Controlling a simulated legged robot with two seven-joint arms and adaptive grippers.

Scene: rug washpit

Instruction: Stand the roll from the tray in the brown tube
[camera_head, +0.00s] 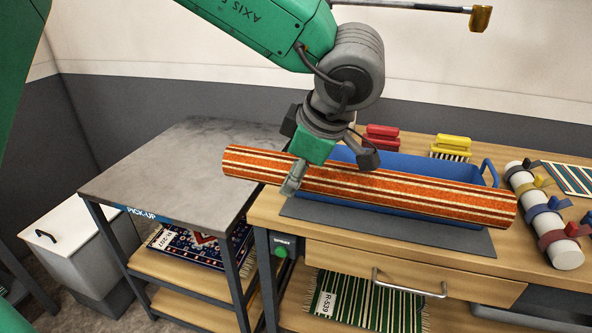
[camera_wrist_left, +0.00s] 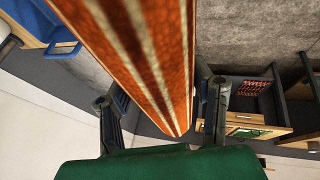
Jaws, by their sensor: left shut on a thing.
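The roll (camera_head: 400,190) is a long orange rug roll with cream and dark stripes. My left gripper (camera_head: 318,165) is shut around it, nearer its left end. The roll lies level in the head view, across the front of the blue tray (camera_head: 480,172), and seems to be raised above it. In the left wrist view the roll (camera_wrist_left: 150,60) passes between the two fingers of my left gripper (camera_wrist_left: 160,105). I see no brown tube in either view. My right gripper is not in view.
A grey-topped pick-up table (camera_head: 170,165) stands left, with a white bin (camera_head: 75,240) beside it. Red (camera_head: 382,135) and yellow (camera_head: 452,145) brushes stand behind the tray. A white cylinder with coloured straps (camera_head: 566,254) lies right. A grey mat (camera_head: 400,232) is under the tray.

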